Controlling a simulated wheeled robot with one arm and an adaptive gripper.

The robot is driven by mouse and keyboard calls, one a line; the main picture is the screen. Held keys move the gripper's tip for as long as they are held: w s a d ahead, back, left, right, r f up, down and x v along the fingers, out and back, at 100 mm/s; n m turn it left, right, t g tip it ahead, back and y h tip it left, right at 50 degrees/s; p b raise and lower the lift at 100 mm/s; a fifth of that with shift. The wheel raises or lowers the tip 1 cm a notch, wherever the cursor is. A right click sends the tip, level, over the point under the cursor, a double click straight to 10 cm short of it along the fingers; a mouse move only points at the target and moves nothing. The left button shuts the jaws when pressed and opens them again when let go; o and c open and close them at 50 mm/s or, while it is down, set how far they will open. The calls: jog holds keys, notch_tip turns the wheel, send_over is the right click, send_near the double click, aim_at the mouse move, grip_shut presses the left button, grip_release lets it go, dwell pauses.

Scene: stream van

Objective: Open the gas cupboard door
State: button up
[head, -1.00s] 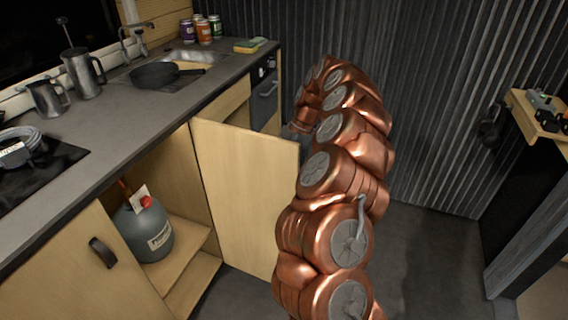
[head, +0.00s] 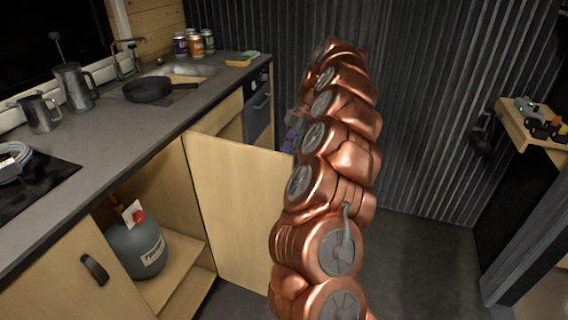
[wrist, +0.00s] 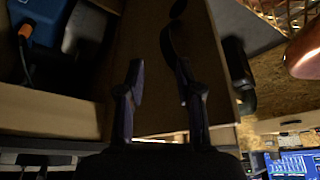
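The gas cupboard door (head: 238,215) is a pale wood panel that stands wide open, swung out from under the counter. Inside the cupboard a grey gas bottle (head: 135,248) with a red cap stands on a shelf. My gripper shows only partly in the head view (head: 293,132), beyond the door's outer edge and mostly hidden by my copper arm. In the wrist view my gripper (wrist: 160,85) has its two dark fingers apart in front of a brown wood panel (wrist: 145,40). A dark curved piece (wrist: 168,42), perhaps a handle, is near the right finger; contact cannot be told.
The counter (head: 120,140) carries a pan (head: 148,90), metal jugs (head: 75,88) and cans (head: 196,43). A closed neighbouring door with a black handle (head: 95,270) is at front left. A small wooden shelf (head: 520,125) is at right. Dark floor (head: 425,250) is clear right of my arm.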

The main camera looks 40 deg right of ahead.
jog(key=shift+v, duration=1.6)
